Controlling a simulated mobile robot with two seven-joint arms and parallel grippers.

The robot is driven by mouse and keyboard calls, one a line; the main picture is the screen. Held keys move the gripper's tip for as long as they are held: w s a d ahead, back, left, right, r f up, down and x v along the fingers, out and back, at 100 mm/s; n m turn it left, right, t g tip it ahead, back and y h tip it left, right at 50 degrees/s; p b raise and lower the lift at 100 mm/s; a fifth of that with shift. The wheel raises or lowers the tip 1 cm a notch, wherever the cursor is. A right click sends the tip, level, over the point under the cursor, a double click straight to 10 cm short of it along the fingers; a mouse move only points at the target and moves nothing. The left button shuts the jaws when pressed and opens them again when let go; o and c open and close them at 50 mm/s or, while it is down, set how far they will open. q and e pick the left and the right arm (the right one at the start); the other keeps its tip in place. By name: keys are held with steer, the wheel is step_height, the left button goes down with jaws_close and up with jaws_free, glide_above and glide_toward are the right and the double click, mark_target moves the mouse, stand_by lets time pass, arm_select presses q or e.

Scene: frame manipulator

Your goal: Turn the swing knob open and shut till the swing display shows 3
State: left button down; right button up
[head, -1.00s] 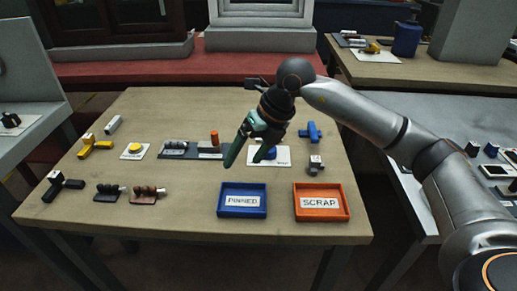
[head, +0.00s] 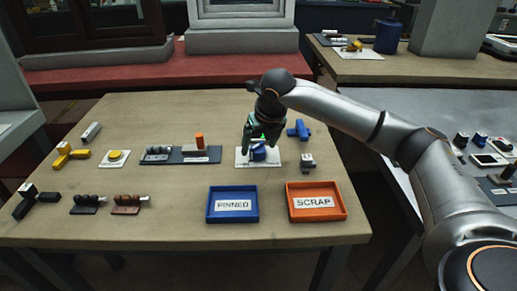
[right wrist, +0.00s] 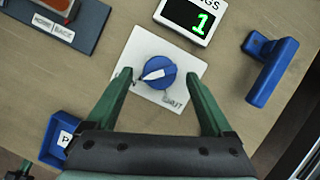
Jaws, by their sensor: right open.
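The swing knob (right wrist: 157,73) is a round blue knob with a white pointer on a white plate (right wrist: 150,99). Its pointer is turned to the left, away from the SHUT label at the lower right. The swing display (right wrist: 189,17) beyond the plate shows a green 1. My right gripper (right wrist: 166,85) is open, its green fingers on either side of the knob in the right wrist view, and I cannot tell whether they touch it. In the head view the right gripper (head: 261,145) is over the knob (head: 258,153) and partly hides it and the display.
A blue T-shaped piece (right wrist: 268,68) lies right of the plate. A blue PINNED tray (head: 232,205) and an orange SCRAP tray (head: 315,202) stand in front. A dark fixture (head: 181,155) and a yellow button (head: 116,156) are to the left.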

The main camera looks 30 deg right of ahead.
steer(key=shift+x, duration=0.75)
steer(key=shift+c, duration=0.4)
jaws_close()
